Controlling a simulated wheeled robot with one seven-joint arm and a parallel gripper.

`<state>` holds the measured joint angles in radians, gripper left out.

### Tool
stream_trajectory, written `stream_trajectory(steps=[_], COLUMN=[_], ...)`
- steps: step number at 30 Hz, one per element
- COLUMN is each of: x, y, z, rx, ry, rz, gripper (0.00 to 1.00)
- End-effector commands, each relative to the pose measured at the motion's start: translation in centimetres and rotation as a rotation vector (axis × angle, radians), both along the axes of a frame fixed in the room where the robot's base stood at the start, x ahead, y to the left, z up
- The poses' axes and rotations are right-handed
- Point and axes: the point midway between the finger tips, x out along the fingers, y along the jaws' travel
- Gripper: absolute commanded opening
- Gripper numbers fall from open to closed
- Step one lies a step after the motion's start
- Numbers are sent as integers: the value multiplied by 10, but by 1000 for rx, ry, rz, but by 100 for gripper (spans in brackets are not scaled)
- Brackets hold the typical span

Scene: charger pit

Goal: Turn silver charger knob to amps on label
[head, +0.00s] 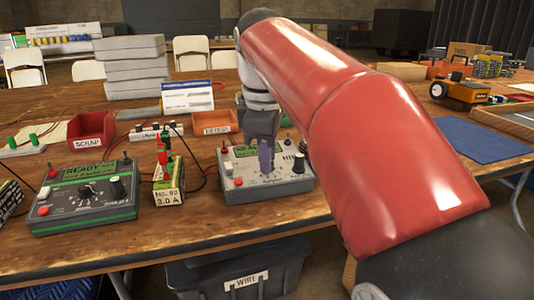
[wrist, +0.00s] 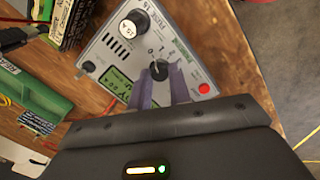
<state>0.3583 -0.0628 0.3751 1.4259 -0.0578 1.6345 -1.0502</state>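The silver charger (head: 240,183) stands near the table's front edge; its face also shows in the wrist view (wrist: 185,20). My gripper (head: 266,170) points down over the middle of its face. In the wrist view my gripper's two fingers (wrist: 161,82) stand on either side of a dark round knob (wrist: 159,70) with a printed scale around it. Whether they press on the knob I cannot tell. Another black knob (wrist: 133,23) is clear of the fingers. Left of the charger, a battery box (head: 168,196) has a label reading "No. 82, 3.0 A".
A dark charger (head: 82,213) with a green "READY" display stands at the left. A red scrap bin (head: 92,130) and an orange bin (head: 214,123) stand behind. A black wire bin (head: 240,275) is below the table edge. A blue mat (head: 485,145) lies at the right.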

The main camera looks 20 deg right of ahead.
Motion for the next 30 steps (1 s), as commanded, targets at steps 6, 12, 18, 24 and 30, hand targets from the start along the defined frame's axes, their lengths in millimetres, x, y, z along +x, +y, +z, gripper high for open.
stream_trajectory(steps=[6, 12, 18, 24, 30], x=[0, 0, 0, 0, 1], y=[0, 0, 0, 0, 0], z=[0, 1, 3, 4, 4], rx=[0, 4, 19, 48, 81], ry=[0, 0, 2, 2, 0], rz=[0, -22, -103, -256, -442], gripper=[0, 0, 0, 0, 0])
